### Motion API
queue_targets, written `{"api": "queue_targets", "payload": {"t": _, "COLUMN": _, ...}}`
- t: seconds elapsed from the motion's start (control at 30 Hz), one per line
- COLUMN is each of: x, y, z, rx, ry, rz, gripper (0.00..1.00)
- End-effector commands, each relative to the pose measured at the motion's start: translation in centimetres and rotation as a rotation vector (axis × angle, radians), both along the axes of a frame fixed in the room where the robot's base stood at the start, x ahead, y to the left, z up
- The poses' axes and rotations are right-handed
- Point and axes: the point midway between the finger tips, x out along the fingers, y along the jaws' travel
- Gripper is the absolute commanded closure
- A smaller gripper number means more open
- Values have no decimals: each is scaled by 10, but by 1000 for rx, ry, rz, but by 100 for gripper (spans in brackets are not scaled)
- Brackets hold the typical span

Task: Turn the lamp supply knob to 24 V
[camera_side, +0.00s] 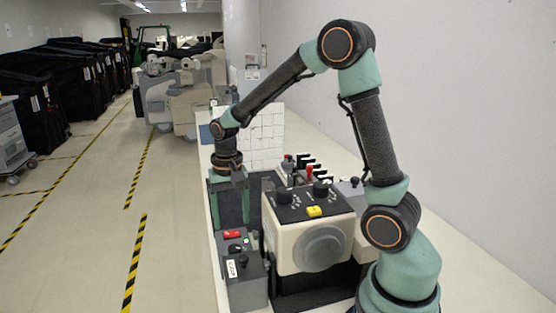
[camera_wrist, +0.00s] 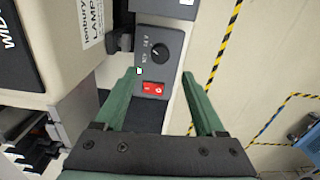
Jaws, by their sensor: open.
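The lamp supply is a grey box (camera_side: 245,288) at the front left of the bench in the side view. In the wrist view its grey top panel (camera_wrist: 172,76) carries a round black knob (camera_wrist: 160,52), a red rocker switch (camera_wrist: 153,88) and a small light. Small marks lie left of the knob, too small to read. The knob's setting is unclear. My gripper (camera_wrist: 159,74) is open and empty. Its two green fingers stand on either side of the panel, with the red switch between them and the knob just beyond the tips. In the side view the gripper points down behind the box.
A cream housing (camera_side: 307,237) with black knobs and a yellow button stands right of the lamp supply. Levers with black and red tops stand behind it. White tiles (camera_side: 262,135) rise at the bench's back. The floor left of the bench is open, with yellow-black stripes.

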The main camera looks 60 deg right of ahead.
Motion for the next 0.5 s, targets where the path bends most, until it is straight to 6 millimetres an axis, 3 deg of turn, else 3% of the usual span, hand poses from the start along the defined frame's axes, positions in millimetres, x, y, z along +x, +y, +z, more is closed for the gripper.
{"api": "queue_targets", "payload": {"t": 0.2, "x": 1, "y": 0, "z": 32, "rx": 0, "ry": -3, "rz": -1, "gripper": 28}}
{"api": "queue_targets", "payload": {"t": 0.5, "x": 0, "y": 0, "z": 40, "rx": 1, "ry": 1, "rz": -1, "gripper": 28}}
